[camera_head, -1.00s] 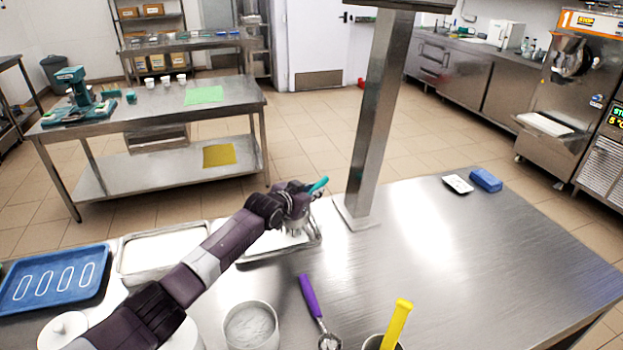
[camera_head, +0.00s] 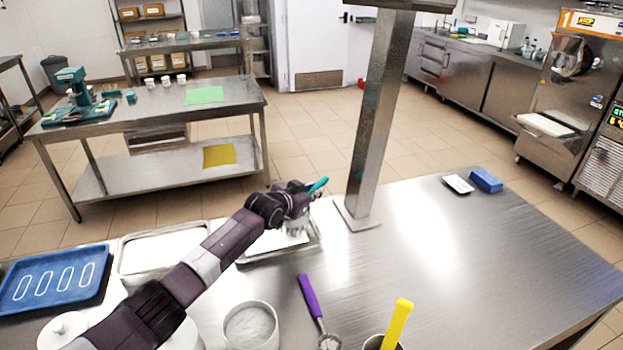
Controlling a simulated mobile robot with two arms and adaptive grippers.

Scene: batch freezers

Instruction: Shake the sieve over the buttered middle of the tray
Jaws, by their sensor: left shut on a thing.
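My left gripper (camera_head: 297,207) is above the back right part of a metal tray (camera_head: 262,257) on the steel table. It is shut on the sieve, whose teal handle (camera_head: 318,186) sticks up to the right of the fingers. The sieve's bowl is mostly hidden behind the gripper. My left arm covers much of the tray, and I cannot make out the buttered middle. My right gripper is not in view.
A metal post (camera_head: 375,120) stands just right of the tray. A second tray with white content (camera_head: 160,250) and a blue tray (camera_head: 55,279) lie left. In front are a tub of white powder (camera_head: 250,326), a purple-handled tool (camera_head: 309,296) and a yellow handle (camera_head: 397,322). The table's right side is mostly clear.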

